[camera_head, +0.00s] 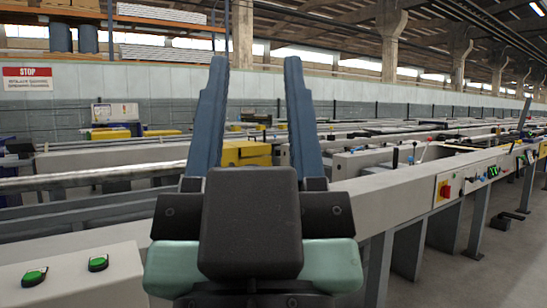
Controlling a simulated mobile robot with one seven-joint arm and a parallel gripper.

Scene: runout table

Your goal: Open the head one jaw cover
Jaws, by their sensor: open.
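My gripper (256,64) stands upright in the middle of the view, its two blue-grey fingers wide apart with nothing between them. A yellow housing (245,153) shows between and behind the fingers, low on the machine line. Another yellow part (110,133) lies further left, beyond the rollers. I cannot tell which of these, if either, is the head one jaw cover. My fingers and the dark gripper body hide part of the nearer yellow housing. My gripper appears apart from it.
A panel with green buttons (65,275) is at lower left. A long metal bar (100,175) crosses at left. The floor (510,255) at right is mostly open.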

